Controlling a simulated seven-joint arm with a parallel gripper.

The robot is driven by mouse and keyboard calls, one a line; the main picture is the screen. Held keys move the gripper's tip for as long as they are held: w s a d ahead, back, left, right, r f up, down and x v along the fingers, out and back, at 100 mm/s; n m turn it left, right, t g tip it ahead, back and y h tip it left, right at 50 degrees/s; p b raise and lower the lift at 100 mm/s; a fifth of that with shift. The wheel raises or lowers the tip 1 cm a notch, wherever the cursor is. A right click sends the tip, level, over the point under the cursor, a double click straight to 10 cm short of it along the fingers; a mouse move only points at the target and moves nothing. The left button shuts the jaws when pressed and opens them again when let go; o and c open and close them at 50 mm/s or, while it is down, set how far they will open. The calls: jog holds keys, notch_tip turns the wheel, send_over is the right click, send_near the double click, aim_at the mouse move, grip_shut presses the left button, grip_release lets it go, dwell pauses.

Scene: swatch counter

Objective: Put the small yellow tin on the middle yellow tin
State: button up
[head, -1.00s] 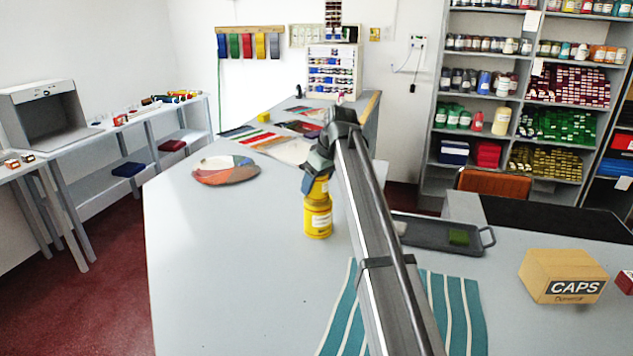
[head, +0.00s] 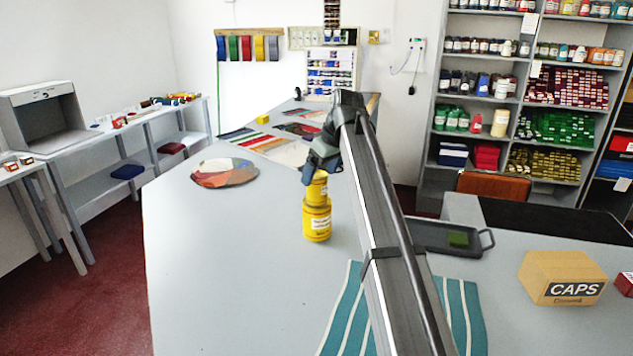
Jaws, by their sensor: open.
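Two yellow tins show as an upright stack on the grey counter. The wider lower tin (head: 317,222) has a pale label and stands on the counter. A narrower yellow tin (head: 317,189) sits on top of it, looking roughly centred. My gripper (head: 314,172) is open, pointing down at the top of this stack. Its dark fingers overlap the upper tin's top edge in the head view, and I cannot tell whether they touch it. The gripper hides the very top, so I cannot tell whether a further small tin is there.
A yellow block (head: 263,120) lies farther back. A round colour palette (head: 224,172) lies left of the stack. A dark tray (head: 435,238) with a green piece, a striped cloth (head: 345,315) and a CAPS box (head: 562,277) are to the right. The counter's left front is clear.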

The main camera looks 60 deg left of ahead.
jog(key=s+v, duration=0.1)
jog(key=v, duration=0.6)
jog(key=shift+w, duration=0.5)
